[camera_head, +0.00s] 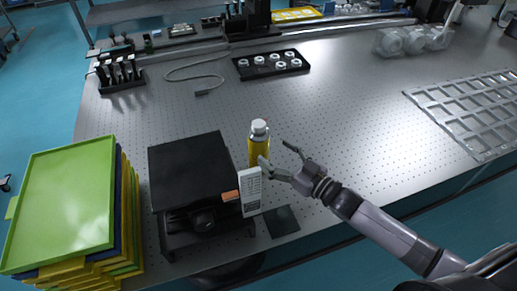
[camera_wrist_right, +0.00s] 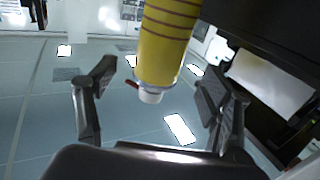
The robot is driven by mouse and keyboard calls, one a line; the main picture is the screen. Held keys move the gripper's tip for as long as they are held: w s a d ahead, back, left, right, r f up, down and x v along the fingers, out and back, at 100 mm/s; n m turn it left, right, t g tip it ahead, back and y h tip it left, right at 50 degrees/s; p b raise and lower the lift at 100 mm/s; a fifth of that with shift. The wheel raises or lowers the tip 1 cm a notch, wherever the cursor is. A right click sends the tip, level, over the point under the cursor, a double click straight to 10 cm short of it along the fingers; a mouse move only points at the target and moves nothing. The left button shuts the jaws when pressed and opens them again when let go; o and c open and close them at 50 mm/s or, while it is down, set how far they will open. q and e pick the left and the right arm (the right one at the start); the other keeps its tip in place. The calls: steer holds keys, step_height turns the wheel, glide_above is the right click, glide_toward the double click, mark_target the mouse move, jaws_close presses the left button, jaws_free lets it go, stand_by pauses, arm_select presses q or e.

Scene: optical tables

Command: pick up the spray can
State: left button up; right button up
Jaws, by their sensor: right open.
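The spray can (camera_head: 259,150), yellow with a white cap, stands upright on the perforated table (camera_head: 330,130), just right of a black device. My right gripper (camera_head: 277,155) is open at the can's right side, its fingers pointing toward it. In the right wrist view the can (camera_wrist_right: 165,45) hangs cap-down in the picture, between the two open fingers of the gripper (camera_wrist_right: 155,75); I cannot tell whether either finger touches it. In the head view one finger overlaps the can's lower part. My left gripper is not in view.
The black device (camera_head: 190,170) and a white keypad unit (camera_head: 250,192) stand close left and in front of the can. A dark pad (camera_head: 282,221) lies near the front edge. Stacked trays (camera_head: 70,200) stand at left. A black rack (camera_head: 271,64) stands behind; the table between is clear.

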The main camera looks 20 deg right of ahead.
mark_target(266, 147)
steer(key=shift+x, duration=0.9)
steer(key=p+x, duration=0.1)
steer(key=x, duration=0.3)
steer(key=shift+w+a+p, duration=0.15)
steer(key=shift+w+p, duration=0.15)
steer(key=shift+w+a+f, duration=0.1)
steer(key=shift+w+a, duration=0.1)
steer(key=shift+w, duration=0.15)
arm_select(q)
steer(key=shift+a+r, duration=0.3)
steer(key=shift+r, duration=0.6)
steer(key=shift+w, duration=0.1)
arm_select(e)
steer(key=shift+s, duration=0.1)
steer(key=c, duration=0.7)
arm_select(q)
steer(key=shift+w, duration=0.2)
arm_select(e)
steer(key=c, duration=0.8)
